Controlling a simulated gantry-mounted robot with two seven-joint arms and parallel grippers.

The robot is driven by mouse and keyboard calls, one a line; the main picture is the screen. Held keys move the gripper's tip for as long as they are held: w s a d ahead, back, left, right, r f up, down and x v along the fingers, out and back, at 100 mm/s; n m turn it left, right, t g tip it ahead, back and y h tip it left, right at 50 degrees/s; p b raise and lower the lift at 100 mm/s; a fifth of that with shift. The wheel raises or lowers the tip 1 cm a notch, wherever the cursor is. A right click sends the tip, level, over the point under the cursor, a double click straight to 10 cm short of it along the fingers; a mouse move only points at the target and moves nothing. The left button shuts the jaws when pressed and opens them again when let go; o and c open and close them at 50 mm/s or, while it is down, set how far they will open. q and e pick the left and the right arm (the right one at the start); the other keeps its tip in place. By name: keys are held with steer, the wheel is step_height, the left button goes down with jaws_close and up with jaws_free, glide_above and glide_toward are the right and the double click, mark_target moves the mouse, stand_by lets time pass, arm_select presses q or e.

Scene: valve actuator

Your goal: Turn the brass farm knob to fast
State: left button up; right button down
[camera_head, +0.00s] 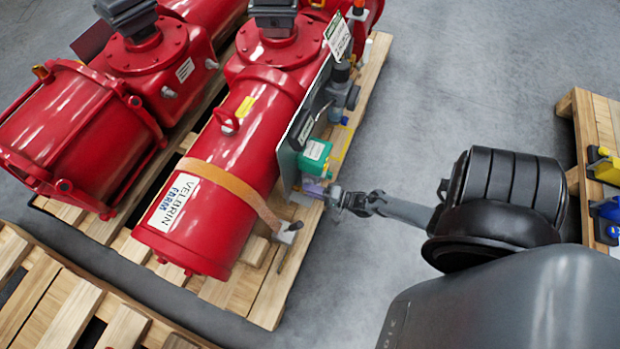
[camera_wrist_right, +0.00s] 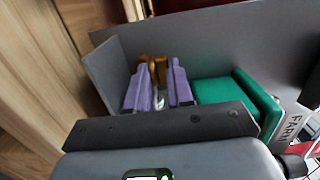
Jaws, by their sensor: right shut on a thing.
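The brass farm knob (camera_wrist_right: 153,68) shows in the right wrist view between and just beyond the purple fingers of my right gripper (camera_wrist_right: 160,90). The fingers are shut on it, and they hide part of it. In the head view my right gripper (camera_head: 316,190) reaches in from the right to the lower end of the actuator's side panel; the knob cannot be made out there. A green block (camera_wrist_right: 238,98) is mounted beside the knob; it also shows in the head view (camera_head: 315,155). The knob's speed markings are not readable. My left gripper is not in view.
The red actuator (camera_head: 215,215) lies strapped on a wooden pallet (camera_head: 270,300). A grey mounting plate (camera_head: 291,160) stands close to my right fingers. A second red actuator (camera_head: 85,125) is at the left. Grey floor (camera_head: 440,90) is clear between the pallets.

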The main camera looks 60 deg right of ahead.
steer(key=shift+w+r+n+y, duration=0.25)
steer(key=shift+r+n+y, duration=0.2)
steer(key=shift+y, duration=0.15)
steer(key=c, duration=1.2)
jaws_free()
steer(key=shift+s, duration=0.1)
steer(key=shift+o, duration=0.4)
steer(key=shift+f, duration=0.15)
steer(key=shift+s+d, duration=0.1)
steer(key=shift+s, duration=0.2)
steer(key=s+d+p, duration=0.2)
steer(key=s, duration=0.8)
